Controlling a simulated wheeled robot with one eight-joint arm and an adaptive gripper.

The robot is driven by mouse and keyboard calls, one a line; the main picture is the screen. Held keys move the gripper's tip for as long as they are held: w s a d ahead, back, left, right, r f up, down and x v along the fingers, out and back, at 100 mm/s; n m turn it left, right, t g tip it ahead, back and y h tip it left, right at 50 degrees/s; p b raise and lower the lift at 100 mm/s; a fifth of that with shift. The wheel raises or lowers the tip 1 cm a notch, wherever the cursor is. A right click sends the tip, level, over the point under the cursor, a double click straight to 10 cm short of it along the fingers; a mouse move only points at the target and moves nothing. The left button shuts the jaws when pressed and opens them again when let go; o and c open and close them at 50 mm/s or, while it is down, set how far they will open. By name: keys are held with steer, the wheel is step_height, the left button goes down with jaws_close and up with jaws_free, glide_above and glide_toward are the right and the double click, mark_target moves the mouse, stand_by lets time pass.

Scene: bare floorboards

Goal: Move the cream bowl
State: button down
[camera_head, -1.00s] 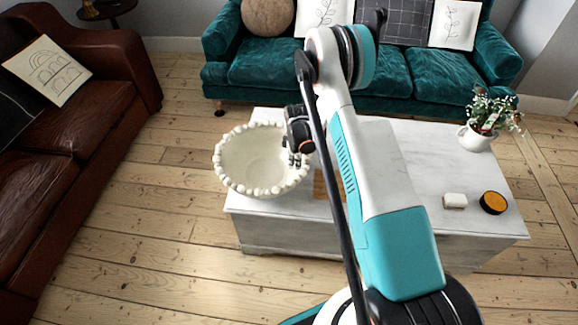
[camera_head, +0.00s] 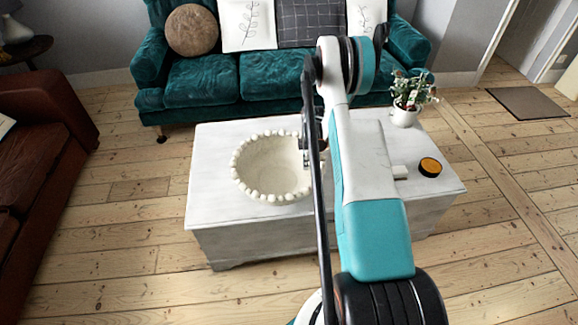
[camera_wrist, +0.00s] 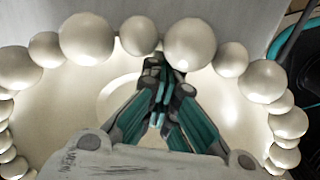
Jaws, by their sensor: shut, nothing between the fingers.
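The cream bowl (camera_head: 268,172) is round and deep, with a rim of large round beads. In the head view it appears upright over the left half of the white chest (camera_head: 212,150); whether its base touches the top cannot be told. My gripper (camera_head: 307,158) is at the bowl's right rim, partly hidden by my arm. In the wrist view my gripper (camera_wrist: 158,72) has its fingers together over the bowl's pale inside (camera_wrist: 60,105), tips close to the beads. Nothing shows between the fingers. The bowl's right edge is partly hidden by my arm in the head view.
A small white block (camera_head: 400,172), an orange-topped black round thing (camera_head: 430,167) and a potted plant (camera_head: 405,115) stand on the chest's right side. A teal sofa (camera_head: 205,80) is behind, a brown leather sofa (camera_head: 45,130) at left. Floorboards in front are clear.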

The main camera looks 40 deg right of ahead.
mark_target(317, 162)
steer(key=shift+s+d, duration=0.45)
steer(key=shift+d, duration=0.2)
steer(key=shift+s+d, duration=0.4)
steer(key=shift+d, duration=0.25)
steer(key=w+a, duration=0.2)
steer(key=a, duration=0.1)
steer(key=shift+w+a, duration=0.15)
steer(key=shift+a, duration=0.1)
step_height(317, 162, up, 10)
steer(key=p, duration=0.4)
